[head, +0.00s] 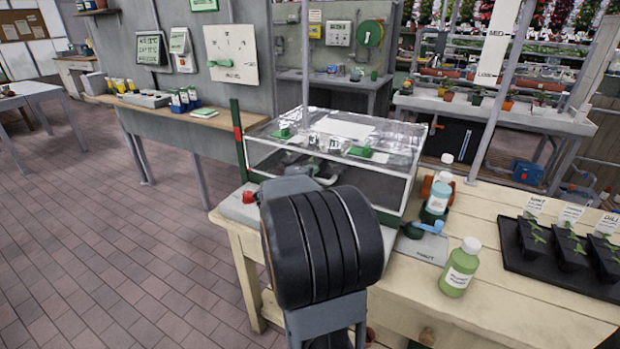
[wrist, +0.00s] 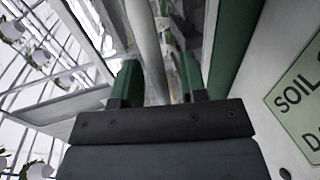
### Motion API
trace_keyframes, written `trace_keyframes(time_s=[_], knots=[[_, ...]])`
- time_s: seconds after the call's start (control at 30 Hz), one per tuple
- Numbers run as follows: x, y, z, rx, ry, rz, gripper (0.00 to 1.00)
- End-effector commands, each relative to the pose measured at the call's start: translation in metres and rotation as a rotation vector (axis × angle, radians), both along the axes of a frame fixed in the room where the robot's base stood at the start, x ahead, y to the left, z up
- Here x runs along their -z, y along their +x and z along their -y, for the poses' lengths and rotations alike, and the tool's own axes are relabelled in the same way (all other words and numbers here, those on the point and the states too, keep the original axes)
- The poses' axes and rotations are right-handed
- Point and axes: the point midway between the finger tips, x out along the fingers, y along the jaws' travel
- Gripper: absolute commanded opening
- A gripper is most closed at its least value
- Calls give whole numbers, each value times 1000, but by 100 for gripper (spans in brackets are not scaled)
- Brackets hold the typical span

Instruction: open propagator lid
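The propagator (head: 398,188) is a clear-walled box on the wooden bench, left of the bottles. Its lid (head: 345,128) has a clear and silvery top with green fittings and looks down on the box. My arm covers the near left part of the propagator in the head view, and my gripper is mostly hidden there. In the wrist view my gripper (wrist: 158,82) has its two green fingers apart. A pale grey bar (wrist: 146,35) passes between or just behind them; I cannot tell whether they touch it or whether it is the lid's handle.
A green bottle (head: 459,268), a white-capped bottle (head: 438,197) and a black tray of seedlings (head: 518,262) stand right of the propagator. A green and red post (head: 237,130) rises at its left. A sign (wrist: 300,95) is at the right in the wrist view. Open brick floor lies left.

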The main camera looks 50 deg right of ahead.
Motion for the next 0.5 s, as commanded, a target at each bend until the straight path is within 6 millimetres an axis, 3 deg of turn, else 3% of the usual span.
trace_keyframes(time_s=[0.2,0.5], knots=[[0,0,0,0,0,0,39],[0,0,0,0,0,1,11]])
